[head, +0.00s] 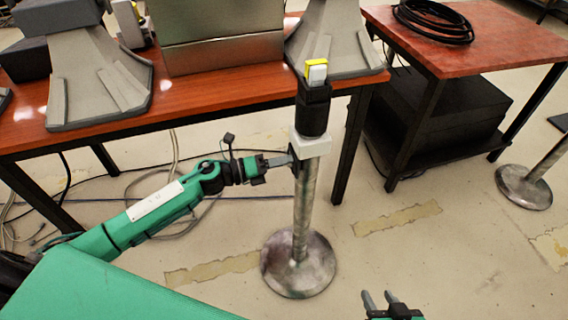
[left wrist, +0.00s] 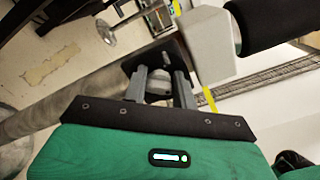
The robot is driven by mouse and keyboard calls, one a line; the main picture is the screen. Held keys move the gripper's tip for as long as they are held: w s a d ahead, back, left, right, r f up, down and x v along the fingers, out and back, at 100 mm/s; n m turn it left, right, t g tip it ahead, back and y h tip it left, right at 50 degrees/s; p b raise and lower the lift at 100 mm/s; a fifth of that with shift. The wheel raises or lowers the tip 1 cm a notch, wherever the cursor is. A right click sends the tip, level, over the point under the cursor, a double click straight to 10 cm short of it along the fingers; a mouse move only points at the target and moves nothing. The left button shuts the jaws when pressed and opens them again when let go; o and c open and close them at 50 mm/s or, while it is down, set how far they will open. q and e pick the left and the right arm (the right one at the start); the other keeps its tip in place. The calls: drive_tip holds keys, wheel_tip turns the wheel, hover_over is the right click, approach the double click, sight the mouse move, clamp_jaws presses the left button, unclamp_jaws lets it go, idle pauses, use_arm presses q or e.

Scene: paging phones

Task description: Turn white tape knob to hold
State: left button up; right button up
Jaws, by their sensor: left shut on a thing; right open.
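A metal post (head: 303,200) stands upright on a round base, with a white box (head: 308,144) around it and a black cylinder above. In the left wrist view the white box (left wrist: 205,42) is beside a black plate (left wrist: 142,58). A pale rounded knob (left wrist: 158,86) on that plate lies between the fingers of my left gripper (left wrist: 160,88). In the head view my left gripper (head: 281,160) reaches the post from the left, just below the white box, and its fingers hide the knob. My right gripper (head: 379,297) is open and empty at the bottom edge, low and apart from the post.
A red-brown table (head: 210,88) with grey devices stands behind the post. A second table (head: 480,45) with a coiled black cable (head: 435,20) is at the right, with a black box beneath. Loose cables lie on the floor at left. Another post base (head: 523,188) stands at right.

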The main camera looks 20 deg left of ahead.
use_arm(q)
drive_tip(key=shift+o, duration=0.2)
drive_tip(key=shift+m+b, duration=0.45)
drive_tip(key=shift+m, duration=0.65)
use_arm(e)
drive_tip(key=shift+w+a+r+t+y, duration=0.15)
drive_tip(key=shift+a+t+y, duration=0.2)
drive_tip(key=shift+a, duration=0.2)
drive_tip(key=shift+w+a+f+t+y, duration=0.1)
drive_tip(key=shift+a+t+y, duration=0.15)
drive_tip(key=shift+a+t, duration=0.25)
drive_tip(key=shift+a+r, duration=0.1)
use_arm(q)
drive_tip(key=o, duration=1)
drive_tip(key=shift+c, duration=0.2)
drive_tip(key=v, duration=1.4)
use_arm(e)
drive_tip(key=shift+a+r+t, duration=0.1)
drive_tip(key=shift+a+t, duration=0.15)
drive_tip(key=shift+a, duration=0.1)
use_arm(q)
drive_tip(key=shift+d, duration=0.1)
